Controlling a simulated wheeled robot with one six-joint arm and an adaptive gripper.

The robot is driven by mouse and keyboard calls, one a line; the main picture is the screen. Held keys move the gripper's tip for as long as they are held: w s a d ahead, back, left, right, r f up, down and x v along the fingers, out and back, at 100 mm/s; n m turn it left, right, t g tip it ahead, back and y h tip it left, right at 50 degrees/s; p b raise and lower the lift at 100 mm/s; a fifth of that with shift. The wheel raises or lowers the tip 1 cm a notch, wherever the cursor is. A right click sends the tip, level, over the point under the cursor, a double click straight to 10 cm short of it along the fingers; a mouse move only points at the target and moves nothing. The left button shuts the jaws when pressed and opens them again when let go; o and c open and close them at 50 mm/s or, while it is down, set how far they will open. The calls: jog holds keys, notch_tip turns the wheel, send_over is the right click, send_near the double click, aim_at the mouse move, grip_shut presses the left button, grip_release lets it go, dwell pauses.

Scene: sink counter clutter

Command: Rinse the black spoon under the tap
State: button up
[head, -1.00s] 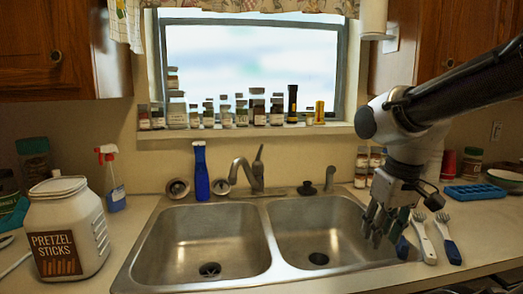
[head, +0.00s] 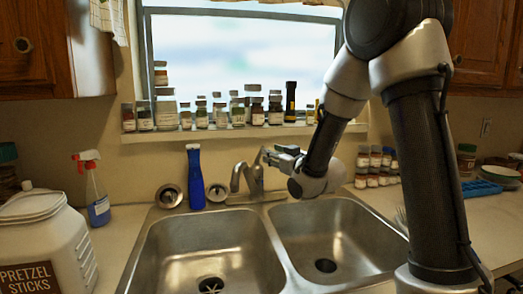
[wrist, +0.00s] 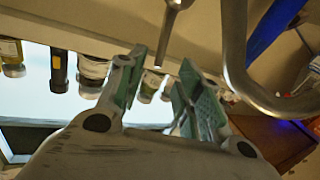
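The tap (head: 247,178) stands behind the double sink, with a curved spout and an upright lever. My gripper (head: 268,155) is beside the upper part of the tap, at the lever's height. In the wrist view, my gripper's green-padded fingers (wrist: 162,68) are apart with nothing held between them. The tap's lever (wrist: 169,28) reaches down towards the gap between the fingertips; I cannot tell whether they touch it. The curved spout (wrist: 236,45) shows to its right. No black spoon can be made out in either view; my arm covers part of the right counter.
The left basin (head: 165,240) and right basin (head: 345,225) look empty. A blue bottle (head: 196,180) stands left of the tap. Jars (head: 222,117) line the sill behind. A pretzel jar (head: 40,235) and spray bottle (head: 97,207) stand left. Spice jars (head: 375,168) stand right.

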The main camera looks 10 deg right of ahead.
aim_at(260, 154)
jog(key=x, duration=0.7)
jog(key=shift+w+r, duration=0.1)
jog(key=shift+w, duration=0.25)
grip_shut()
